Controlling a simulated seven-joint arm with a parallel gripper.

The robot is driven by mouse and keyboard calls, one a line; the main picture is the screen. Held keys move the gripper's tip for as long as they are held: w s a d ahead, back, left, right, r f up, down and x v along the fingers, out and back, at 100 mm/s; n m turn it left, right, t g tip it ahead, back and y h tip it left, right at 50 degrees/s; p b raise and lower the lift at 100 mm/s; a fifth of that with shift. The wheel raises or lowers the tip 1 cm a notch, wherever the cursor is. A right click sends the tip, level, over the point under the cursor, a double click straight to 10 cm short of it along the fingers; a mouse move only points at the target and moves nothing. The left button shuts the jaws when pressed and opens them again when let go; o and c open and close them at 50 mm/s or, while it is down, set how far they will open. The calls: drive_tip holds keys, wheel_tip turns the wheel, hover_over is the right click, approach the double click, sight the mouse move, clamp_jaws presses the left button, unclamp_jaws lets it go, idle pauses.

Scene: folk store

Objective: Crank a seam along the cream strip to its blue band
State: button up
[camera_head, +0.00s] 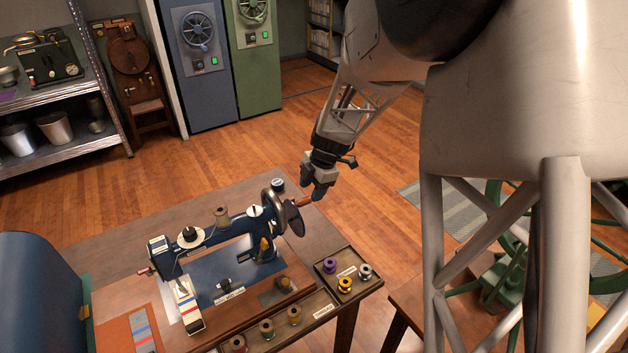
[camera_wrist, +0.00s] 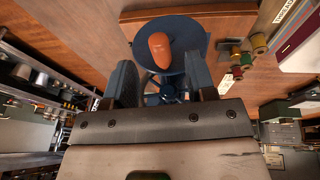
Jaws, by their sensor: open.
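A dark blue hand-crank sewing machine (camera_head: 215,235) stands on the wooden table. Its handwheel (camera_head: 275,205) is on the right end, with an orange-brown crank handle (camera_head: 303,202) pointing out to the right. My gripper (camera_head: 318,190) is open at the crank handle. In the wrist view the handle (camera_wrist: 160,50) shows in the gap between the fingertips (camera_wrist: 160,72), with the round blue wheel behind it.
A tray (camera_head: 358,292) of thread spools stands right of the machine, with more spools along the front. A card with red and blue stripes (camera_head: 142,325) lies at the front left. Shelves (camera_head: 60,90) and blue and green cabinets (camera_head: 205,75) stand behind. Floor beyond the table is clear.

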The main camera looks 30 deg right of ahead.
sight(308, 197)
drive_tip(key=shift+x, duration=1.5)
drive_tip(key=shift+f, duration=0.15)
drive_tip(key=c, duration=0.8)
drive_tip(key=shift+o, duration=0.2)
